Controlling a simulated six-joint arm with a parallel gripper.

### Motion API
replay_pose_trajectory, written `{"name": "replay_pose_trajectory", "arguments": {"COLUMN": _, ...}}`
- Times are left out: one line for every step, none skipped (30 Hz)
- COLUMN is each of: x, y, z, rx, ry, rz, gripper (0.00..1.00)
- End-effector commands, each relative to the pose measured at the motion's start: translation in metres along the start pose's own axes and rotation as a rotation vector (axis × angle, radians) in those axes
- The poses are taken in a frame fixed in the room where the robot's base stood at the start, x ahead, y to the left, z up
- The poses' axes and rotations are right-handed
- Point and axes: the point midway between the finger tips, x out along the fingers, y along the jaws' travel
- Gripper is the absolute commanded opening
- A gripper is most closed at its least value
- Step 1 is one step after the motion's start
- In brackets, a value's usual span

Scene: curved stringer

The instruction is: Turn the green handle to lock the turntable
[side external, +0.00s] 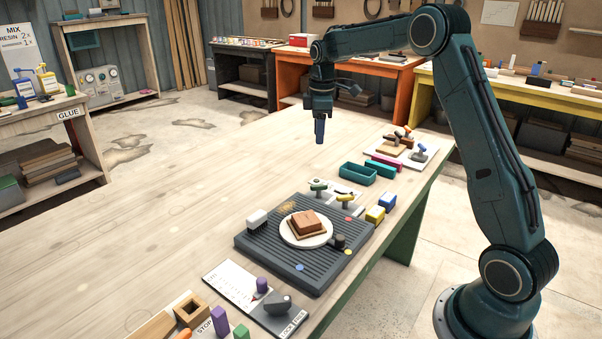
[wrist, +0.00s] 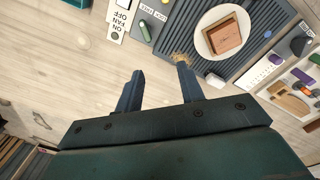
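The green handle (side external: 318,187) stands on a small panel at the far edge of the dark ribbed base. In the wrist view a small green handle (wrist: 145,32) shows on a grey panel marked FREE and LOCK. The turntable (side external: 290,236) is a round white disc on the ribbed base, with a brown wooden block (side external: 306,222) on it. It also shows in the wrist view (wrist: 203,42). My gripper (side external: 319,140) hangs high above the table, pointing down, apart from the handle. In the wrist view its fingers (wrist: 158,72) are spread with nothing between them.
A yellow handle (side external: 345,199) stands next to the green one. Yellow (side external: 375,215) and blue (side external: 388,202) blocks and teal trays (side external: 357,174) lie nearby. A white-topped block (side external: 257,218) and a dark knob (side external: 339,241) stand on the ribbed base (side external: 290,268). The table's left side is clear.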

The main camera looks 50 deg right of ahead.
Motion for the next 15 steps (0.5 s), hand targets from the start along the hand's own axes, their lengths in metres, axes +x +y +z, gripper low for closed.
{"name": "replay_pose_trajectory", "arguments": {"x": 0.012, "y": 0.01, "z": 0.002, "rx": -0.014, "ry": -0.007, "rz": -0.012, "gripper": 0.38}}
{"name": "replay_pose_trajectory", "arguments": {"x": 0.017, "y": 0.015, "z": 0.003, "rx": -0.025, "ry": -0.009, "rz": -0.017, "gripper": 0.38}}
{"name": "replay_pose_trajectory", "arguments": {"x": 0.024, "y": 0.02, "z": 0.005, "rx": -0.038, "ry": -0.013, "rz": -0.024, "gripper": 0.38}}
{"name": "replay_pose_trajectory", "arguments": {"x": 0.029, "y": 0.024, "z": 0.006, "rx": -0.046, "ry": -0.015, "rz": -0.029, "gripper": 0.38}}
{"name": "replay_pose_trajectory", "arguments": {"x": 0.034, "y": 0.027, "z": 0.007, "rx": -0.055, "ry": -0.017, "rz": -0.033, "gripper": 0.38}}
{"name": "replay_pose_trajectory", "arguments": {"x": 0.039, "y": 0.031, "z": 0.008, "rx": -0.065, "ry": -0.02, "rz": -0.039, "gripper": 0.38}}
{"name": "replay_pose_trajectory", "arguments": {"x": 0.042, "y": 0.034, "z": 0.009, "rx": -0.071, "ry": -0.021, "rz": -0.042, "gripper": 0.38}}
{"name": "replay_pose_trajectory", "arguments": {"x": 0.045, "y": 0.036, "z": 0.009, "rx": -0.077, "ry": -0.022, "rz": -0.045, "gripper": 0.38}}
{"name": "replay_pose_trajectory", "arguments": {"x": 0.048, "y": 0.038, "z": 0.01, "rx": -0.083, "ry": -0.023, "rz": -0.048, "gripper": 0.38}}
{"name": "replay_pose_trajectory", "arguments": {"x": 0.05, "y": 0.04, "z": 0.011, "rx": -0.086, "ry": -0.024, "rz": -0.049, "gripper": 0.38}}
{"name": "replay_pose_trajectory", "arguments": {"x": 0.051, "y": 0.041, "z": 0.011, "rx": -0.089, "ry": -0.024, "rz": -0.051, "gripper": 0.38}}
{"name": "replay_pose_trajectory", "arguments": {"x": 0.052, "y": 0.041, "z": 0.012, "rx": -0.092, "ry": -0.025, "rz": -0.052, "gripper": 0.38}}
{"name": "replay_pose_trajectory", "arguments": {"x": 0.053, "y": 0.042, "z": 0.012, "rx": -0.093, "ry": -0.025, "rz": -0.053, "gripper": 0.38}}
{"name": "replay_pose_trajectory", "arguments": {"x": 0.053, "y": 0.042, "z": 0.012, "rx": -0.094, "ry": -0.025, "rz": -0.053, "gripper": 0.38}}
{"name": "replay_pose_trajectory", "arguments": {"x": 0.053, "y": 0.042, "z": 0.012, "rx": -0.095, "ry": -0.025, "rz": -0.053, "gripper": 0.38}}
